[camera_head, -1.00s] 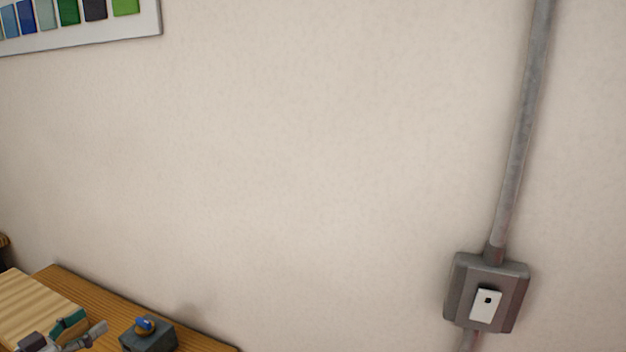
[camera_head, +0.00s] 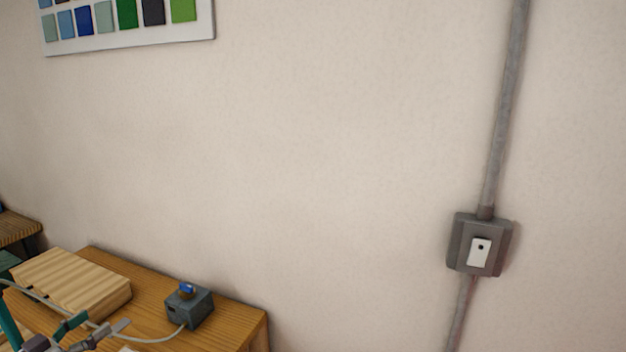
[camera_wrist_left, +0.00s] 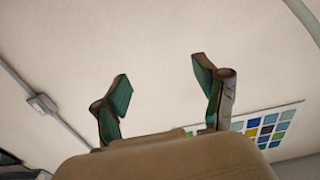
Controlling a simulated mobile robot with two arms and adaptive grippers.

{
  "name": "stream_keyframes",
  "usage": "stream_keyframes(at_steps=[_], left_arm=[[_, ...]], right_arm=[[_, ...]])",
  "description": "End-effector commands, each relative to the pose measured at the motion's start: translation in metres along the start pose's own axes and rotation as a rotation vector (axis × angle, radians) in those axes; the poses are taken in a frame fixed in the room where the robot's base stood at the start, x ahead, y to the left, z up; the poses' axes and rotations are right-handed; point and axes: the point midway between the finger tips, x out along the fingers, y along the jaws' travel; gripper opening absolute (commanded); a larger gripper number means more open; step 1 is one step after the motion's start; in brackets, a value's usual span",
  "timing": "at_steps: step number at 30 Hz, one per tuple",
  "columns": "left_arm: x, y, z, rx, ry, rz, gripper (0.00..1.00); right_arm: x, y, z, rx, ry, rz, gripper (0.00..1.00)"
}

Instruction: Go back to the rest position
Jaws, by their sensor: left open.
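My left gripper (camera_head: 105,322) shows at the lower left of the head view, in front of the wooden table (camera_head: 235,318). Its teal-padded fingers are apart. In the left wrist view the left gripper (camera_wrist_left: 159,67) is open and empty, with its two fingers spread against the pale wall. My right gripper is in neither view. No glass rod can be made out in these frames.
A slatted wooden block (camera_head: 75,280) and a small grey box (camera_head: 190,308) with a blue knob sit on the table. A pale cable (camera_head: 150,340) runs to the box. A switch box (camera_head: 480,245) and a colour chart (camera_head: 130,35) are on the wall.

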Motion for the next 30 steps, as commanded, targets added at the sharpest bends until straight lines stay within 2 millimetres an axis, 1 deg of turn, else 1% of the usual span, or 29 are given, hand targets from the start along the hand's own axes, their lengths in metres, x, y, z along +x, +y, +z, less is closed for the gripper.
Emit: stream_keyframes(at_steps=[1, 6, 11, 14, 17, 20, 23, 24, 25, 27, 30], left_arm=[[0.003, 0.008, 0.009, -0.008, -0.009, -0.003, 0.72], [0.009, 0.026, 0.03, -0.011, -0.043, -0.035, 0.72], [0.016, 0.052, 0.057, -0.017, -0.092, -0.075, 0.72], [0.018, 0.074, 0.077, -0.019, -0.137, -0.106, 0.72], [0.019, 0.1, 0.098, -0.024, -0.193, -0.14, 0.72], [0.015, 0.134, 0.121, -0.029, -0.272, -0.179, 0.72], [0.003, 0.179, 0.146, -0.036, -0.388, -0.223, 0.72], [-0.006, 0.199, 0.154, -0.04, -0.446, -0.241, 0.72], [-0.013, 0.213, 0.16, -0.041, -0.493, -0.253, 0.72], [-0.033, 0.242, 0.169, -0.044, -0.6, -0.275, 0.72], [-0.062, 0.275, 0.175, -0.051, -0.74, -0.29, 0.72]], right_arm=[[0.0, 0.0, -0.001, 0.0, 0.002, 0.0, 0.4], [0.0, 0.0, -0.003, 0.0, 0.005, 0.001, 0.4], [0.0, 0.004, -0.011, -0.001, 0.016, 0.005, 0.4], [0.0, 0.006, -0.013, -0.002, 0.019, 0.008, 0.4], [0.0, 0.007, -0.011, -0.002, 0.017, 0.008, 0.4], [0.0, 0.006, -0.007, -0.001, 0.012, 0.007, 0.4], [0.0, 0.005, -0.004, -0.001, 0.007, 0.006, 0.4], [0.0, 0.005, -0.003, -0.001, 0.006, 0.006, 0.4], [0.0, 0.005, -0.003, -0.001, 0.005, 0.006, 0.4], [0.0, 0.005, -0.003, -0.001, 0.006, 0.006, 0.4], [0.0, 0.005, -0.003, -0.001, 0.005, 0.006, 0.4]])
